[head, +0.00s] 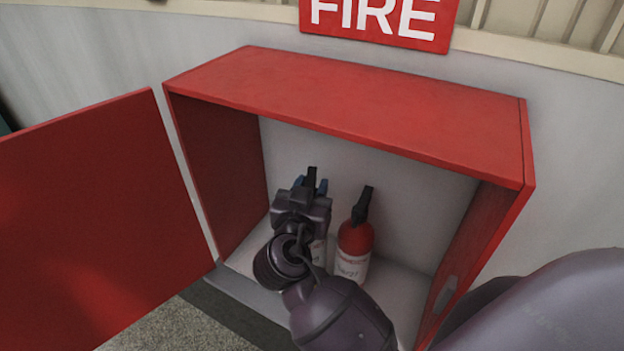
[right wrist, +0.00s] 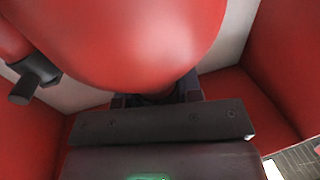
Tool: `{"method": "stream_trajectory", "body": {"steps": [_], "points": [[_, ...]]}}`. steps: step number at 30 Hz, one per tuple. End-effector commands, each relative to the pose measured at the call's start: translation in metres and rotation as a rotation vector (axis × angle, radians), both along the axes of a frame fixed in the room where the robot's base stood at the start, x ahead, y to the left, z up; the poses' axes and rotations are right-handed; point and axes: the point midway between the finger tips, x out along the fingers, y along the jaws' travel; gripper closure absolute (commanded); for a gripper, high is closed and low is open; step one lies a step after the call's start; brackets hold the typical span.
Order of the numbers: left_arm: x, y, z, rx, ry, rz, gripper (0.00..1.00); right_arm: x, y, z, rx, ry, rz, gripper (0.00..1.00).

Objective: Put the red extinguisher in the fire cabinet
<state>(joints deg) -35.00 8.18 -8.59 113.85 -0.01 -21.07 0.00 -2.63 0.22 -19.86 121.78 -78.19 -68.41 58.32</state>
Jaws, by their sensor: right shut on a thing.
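The red fire cabinet (head: 350,100) stands open, with its door (head: 90,215) swung out to the left. My right gripper (head: 311,186) is inside its left half, shut on a red extinguisher near the top. My left gripper is out of view.
A second red extinguisher (head: 355,242) with a black handle stands upright on the cabinet floor, just right of my gripper; it also shows at the left of the right wrist view (right wrist: 14,36). Free floor lies to its right (head: 405,290). A FIRE sign (head: 380,20) hangs above.

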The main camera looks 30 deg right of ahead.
Motion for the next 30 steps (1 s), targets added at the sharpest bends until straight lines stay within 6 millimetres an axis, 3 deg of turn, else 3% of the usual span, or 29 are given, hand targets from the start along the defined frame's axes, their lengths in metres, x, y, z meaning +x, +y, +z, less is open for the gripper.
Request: {"method": "stream_trajectory", "body": {"steps": [11, 25, 26, 30], "points": [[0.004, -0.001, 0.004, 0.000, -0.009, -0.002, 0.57, 0.000, 0.000, -0.033, -0.003, -0.003, 0.001, 1.00], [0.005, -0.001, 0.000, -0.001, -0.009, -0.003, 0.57, 0.000, 0.000, -0.037, -0.002, -0.004, 0.001, 1.00], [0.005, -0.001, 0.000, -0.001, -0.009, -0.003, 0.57, 0.000, 0.000, -0.039, -0.001, 0.001, 0.000, 0.64], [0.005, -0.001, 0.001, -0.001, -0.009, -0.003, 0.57, 0.000, 0.000, -0.038, -0.001, 0.001, 0.000, 0.43]]}}
